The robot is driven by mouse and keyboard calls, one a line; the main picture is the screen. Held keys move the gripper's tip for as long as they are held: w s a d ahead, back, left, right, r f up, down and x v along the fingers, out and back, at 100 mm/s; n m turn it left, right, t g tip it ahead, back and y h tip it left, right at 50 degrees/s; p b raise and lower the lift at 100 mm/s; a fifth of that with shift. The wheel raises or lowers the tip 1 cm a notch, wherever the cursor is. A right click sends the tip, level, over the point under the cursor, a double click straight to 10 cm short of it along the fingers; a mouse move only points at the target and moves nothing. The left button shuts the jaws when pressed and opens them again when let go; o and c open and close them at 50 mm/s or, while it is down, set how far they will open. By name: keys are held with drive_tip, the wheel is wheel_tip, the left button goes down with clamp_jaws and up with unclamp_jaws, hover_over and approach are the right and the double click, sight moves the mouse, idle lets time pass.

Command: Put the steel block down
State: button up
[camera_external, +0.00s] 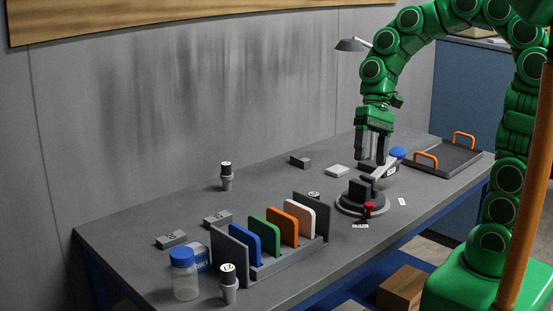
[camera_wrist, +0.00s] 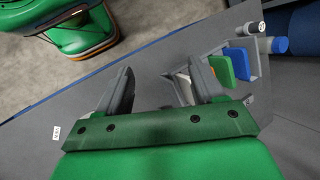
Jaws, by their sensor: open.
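My gripper (camera_external: 372,158) points down over the right part of the grey table. In the wrist view its two fingers (camera_wrist: 160,75) are spread apart, with bare table showing between them and no block held. Several grey blocks lie on the table; I cannot tell for sure which is the steel block. A light grey block (camera_external: 337,171) lies just left of my gripper. A darker block (camera_external: 300,161) lies farther left, and two more, one block (camera_external: 217,219) and another block (camera_external: 171,240), lie near the left end. A dark labelled object beneath my fingertips is partly hidden.
A round dark fixture with a red knob (camera_external: 368,207) stands in front of my gripper. A rack (camera_external: 283,263) holds coloured plates. A capped jar (camera_external: 185,280) stands at the front left. A tray with orange handles (camera_external: 470,158) lies at the right. The back-middle table is fairly clear.

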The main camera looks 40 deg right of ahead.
drive_tip(key=s+d+f+n+t+h, duration=0.1)
drive_tip(key=s+d+h, duration=0.4)
drive_tip(key=s+d, duration=1)
drive_tip(key=shift+s+f+n, duration=0.15)
drive_tip(key=shift+f+n, duration=0.35)
drive_tip(key=shift+f, duration=0.2)
drive_tip(key=shift+a, duration=0.15)
drive_tip(key=shift+o, duration=1.1)
drive_tip(key=shift+d, duration=0.2)
drive_tip(key=shift+o, duration=1.1)
drive_tip(key=shift+w+d, duration=0.1)
drive_tip(key=shift+w, duration=0.25)
drive_tip(key=shift+o, duration=0.8)
drive_tip(key=w+d+r+n+t, duration=0.1)
drive_tip(key=w+r+n, duration=0.1)
drive_tip(key=w, duration=0.9)
drive_tip(key=shift+r+n+h, duration=0.4)
drive_tip(key=shift+n, duration=0.4)
drive_tip(key=w+d+f+n+t+h, duration=0.15)
drive_tip(key=w+n, duration=0.35)
drive_tip(key=w, duration=1)
drive_tip(key=w+d+n+t, duration=0.2)
drive_tip(key=w+d+n, duration=0.15)
drive_tip(key=w, duration=1.15)
drive_tip(key=w+d+f+n+t, duration=0.15)
drive_tip(key=w+n, duration=0.45)
drive_tip(key=w, duration=0.9)
drive_tip(key=x, duration=0.9)
